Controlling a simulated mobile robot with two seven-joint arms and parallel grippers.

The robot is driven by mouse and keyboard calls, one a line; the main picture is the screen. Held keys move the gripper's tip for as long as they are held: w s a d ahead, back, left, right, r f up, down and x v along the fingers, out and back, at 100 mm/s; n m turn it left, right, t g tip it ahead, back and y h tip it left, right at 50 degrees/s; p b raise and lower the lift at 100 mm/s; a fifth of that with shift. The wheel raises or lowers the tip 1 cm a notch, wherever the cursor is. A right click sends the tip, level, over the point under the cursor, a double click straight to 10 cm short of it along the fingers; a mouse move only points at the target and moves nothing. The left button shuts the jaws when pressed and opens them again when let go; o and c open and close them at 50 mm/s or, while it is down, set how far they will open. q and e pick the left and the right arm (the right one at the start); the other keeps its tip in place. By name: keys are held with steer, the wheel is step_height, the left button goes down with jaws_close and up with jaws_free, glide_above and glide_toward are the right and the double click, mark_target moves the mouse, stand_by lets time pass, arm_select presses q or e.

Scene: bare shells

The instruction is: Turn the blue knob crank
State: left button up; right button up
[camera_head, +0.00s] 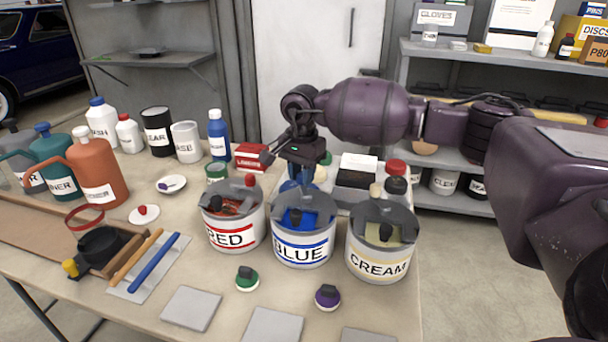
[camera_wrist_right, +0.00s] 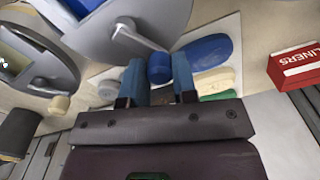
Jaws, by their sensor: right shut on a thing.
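The blue can (camera_head: 303,252) stands on the table between the red can and the cream can, with a grey lid. In the right wrist view its grey lid (camera_wrist_right: 115,28) carries a crank arm (camera_wrist_right: 142,36) ending in a blue knob (camera_wrist_right: 159,68). My right gripper (camera_head: 297,180) reaches down at the lid's far side; in the wrist view its blue-padded fingers (camera_wrist_right: 158,80) are shut on the blue knob, one on each side. In the head view the gripper hides the knob. My left gripper is not in view.
The red can (camera_head: 232,232) and cream can (camera_head: 378,258) stand close on either side, with their own cranks. A red liners box (camera_head: 249,157) and bottles stand behind. Green (camera_head: 247,278) and purple (camera_head: 327,297) knobbed pieces lie in front.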

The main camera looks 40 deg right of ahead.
mark_target(299, 174)
steer(key=shift+w+a+n, duration=0.1)
steer(key=shift+a+n, duration=0.25)
steer(key=shift+n, duration=0.55)
steer(key=o, duration=0.9)
steer(key=shift+o, duration=0.2)
step_height(299, 174, up, 11)
steer(key=shift+p, duration=0.45)
steer(key=shift+f, duration=0.1)
